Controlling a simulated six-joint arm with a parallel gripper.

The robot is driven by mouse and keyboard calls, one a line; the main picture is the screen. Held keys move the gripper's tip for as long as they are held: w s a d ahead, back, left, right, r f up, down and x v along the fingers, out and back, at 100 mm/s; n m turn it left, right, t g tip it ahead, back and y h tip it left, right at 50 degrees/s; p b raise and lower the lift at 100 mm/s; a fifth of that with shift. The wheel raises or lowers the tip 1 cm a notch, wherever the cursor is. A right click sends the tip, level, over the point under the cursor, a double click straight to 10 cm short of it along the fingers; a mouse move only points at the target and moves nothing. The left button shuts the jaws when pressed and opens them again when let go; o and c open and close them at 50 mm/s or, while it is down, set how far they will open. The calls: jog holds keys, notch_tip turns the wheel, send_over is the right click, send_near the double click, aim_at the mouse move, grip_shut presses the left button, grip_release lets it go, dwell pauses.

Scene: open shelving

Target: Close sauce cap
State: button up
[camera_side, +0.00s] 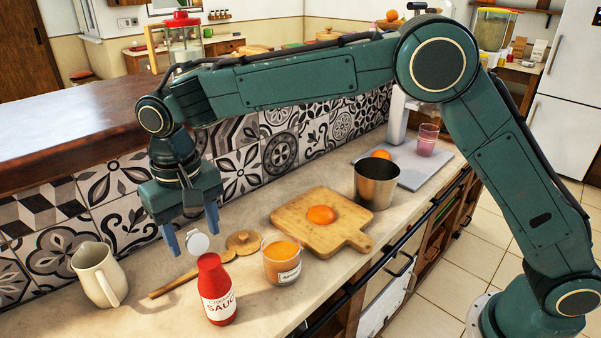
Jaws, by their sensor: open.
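A red sauce bottle (217,288) with a white label stands upright on the counter at the front. Its white round cap (197,243) shows just above the bottle's top, turned up with its flat face toward the camera; whether it is joined to the bottle by a hinge is too small to tell. My gripper (193,242) points down above and behind the bottle, with its blue fingers open. In the picture the cap lies between the two fingertips; I cannot tell whether either finger touches it.
A cream pitcher (98,275) stands left of the bottle. A wooden spoon (178,284) and a round wooden lid (243,242) lie behind it. An orange-filled jar (282,263) is close on the right. Farther right are a cutting board (300,214) with an orange item and a metal cup (376,187).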

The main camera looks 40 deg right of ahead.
jog(key=shift+f, duration=0.3)
jog(key=shift+c, duration=0.3)
jog(key=c, duration=0.9)
